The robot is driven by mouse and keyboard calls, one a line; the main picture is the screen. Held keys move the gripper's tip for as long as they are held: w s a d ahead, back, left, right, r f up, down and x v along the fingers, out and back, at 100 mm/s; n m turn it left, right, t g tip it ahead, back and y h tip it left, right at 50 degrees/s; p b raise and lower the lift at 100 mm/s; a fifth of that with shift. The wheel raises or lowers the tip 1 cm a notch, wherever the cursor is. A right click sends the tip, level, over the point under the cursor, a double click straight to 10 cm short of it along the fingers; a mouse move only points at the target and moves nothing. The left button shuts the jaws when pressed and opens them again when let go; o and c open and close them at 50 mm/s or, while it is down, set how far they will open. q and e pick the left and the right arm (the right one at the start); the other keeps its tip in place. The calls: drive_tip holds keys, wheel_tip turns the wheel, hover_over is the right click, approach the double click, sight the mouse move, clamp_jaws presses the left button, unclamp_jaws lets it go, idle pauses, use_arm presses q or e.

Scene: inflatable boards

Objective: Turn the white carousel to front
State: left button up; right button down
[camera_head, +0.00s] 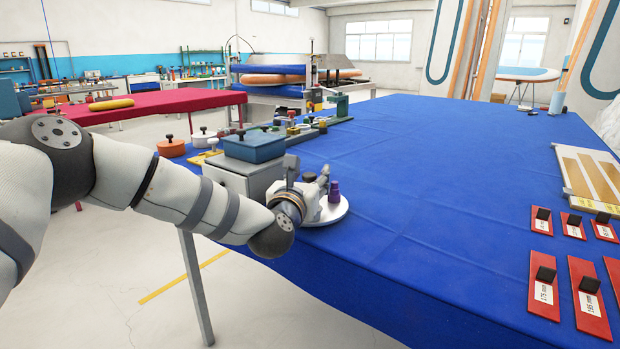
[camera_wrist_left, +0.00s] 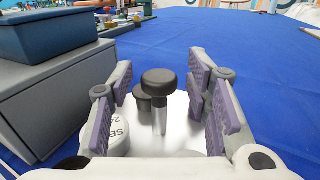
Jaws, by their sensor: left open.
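The white carousel (camera_head: 330,213) is a round white disc on the blue table near its left front edge, partly hidden by my left gripper (camera_head: 322,190). In the left wrist view the carousel (camera_wrist_left: 180,135) lies under and between my fingers. My right gripper is not in view.
A grey box (camera_wrist_left: 65,98) with a blue bin (camera_wrist_left: 60,32) on top stands close left of the gripper. Red labelled plates (camera_head: 543,285) and a board with tan strips (camera_head: 590,172) lie at the right. The table's middle (camera_head: 440,190) is clear.

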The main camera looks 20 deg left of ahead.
use_arm(q)
drive_tip(key=shift+w, duration=0.3)
clamp_jaws()
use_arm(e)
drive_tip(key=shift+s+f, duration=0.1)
